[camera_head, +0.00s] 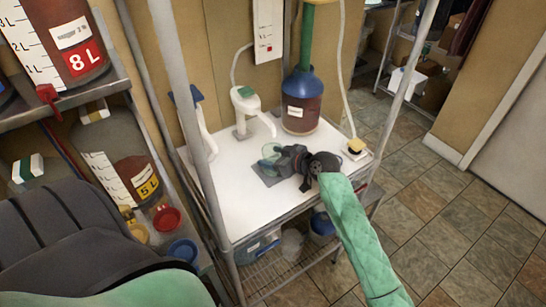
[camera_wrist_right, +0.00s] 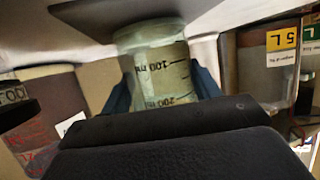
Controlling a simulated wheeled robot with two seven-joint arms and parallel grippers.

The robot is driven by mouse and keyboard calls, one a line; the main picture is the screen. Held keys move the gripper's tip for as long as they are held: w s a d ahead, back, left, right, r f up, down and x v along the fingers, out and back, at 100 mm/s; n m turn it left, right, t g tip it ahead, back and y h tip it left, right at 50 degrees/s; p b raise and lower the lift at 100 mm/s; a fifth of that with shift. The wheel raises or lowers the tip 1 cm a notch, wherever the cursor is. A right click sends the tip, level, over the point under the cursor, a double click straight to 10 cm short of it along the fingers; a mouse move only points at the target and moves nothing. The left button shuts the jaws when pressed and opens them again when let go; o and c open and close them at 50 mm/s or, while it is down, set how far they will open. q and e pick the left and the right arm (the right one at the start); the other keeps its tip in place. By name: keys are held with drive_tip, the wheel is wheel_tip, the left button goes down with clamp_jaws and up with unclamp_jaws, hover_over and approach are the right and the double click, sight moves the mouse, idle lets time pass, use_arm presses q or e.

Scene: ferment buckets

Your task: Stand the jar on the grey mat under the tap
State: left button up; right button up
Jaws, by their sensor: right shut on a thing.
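The jar (camera_head: 269,152) is clear, pale green and small. In the head view it is at the grey mat (camera_head: 266,177), near the spout of the white tap with a green top (camera_head: 245,103). My right gripper (camera_head: 284,158) is shut on the jar from the right side. The jar also shows in the right wrist view (camera_wrist_right: 160,72), with ml marks on its wall, between the blue fingers. I cannot tell whether its base touches the mat, which the gripper and jar partly hide. My left gripper is out of view.
A second white tap with a blue top (camera_head: 188,97) stands at the left. A small yellow-topped item (camera_head: 355,146) is at the right edge. The front of the white tabletop (camera_head: 232,215) is clear.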

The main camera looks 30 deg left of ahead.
drive_tip(key=shift+f, duration=0.1)
drive_tip(key=o, duration=0.9)
drive_tip(key=shift+o, duration=0.9)
drive_tip(key=shift+r, duration=0.2)
drive_tip(key=shift+d, duration=0.2)
drive_tip(key=shift+d+r, duration=0.1)
drive_tip(key=shift+d, duration=0.2)
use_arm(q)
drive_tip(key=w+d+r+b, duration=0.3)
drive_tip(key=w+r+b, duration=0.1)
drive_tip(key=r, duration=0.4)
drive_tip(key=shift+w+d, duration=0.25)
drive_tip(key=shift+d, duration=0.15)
use_arm(e)
drive_tip(key=v, duration=1.1)
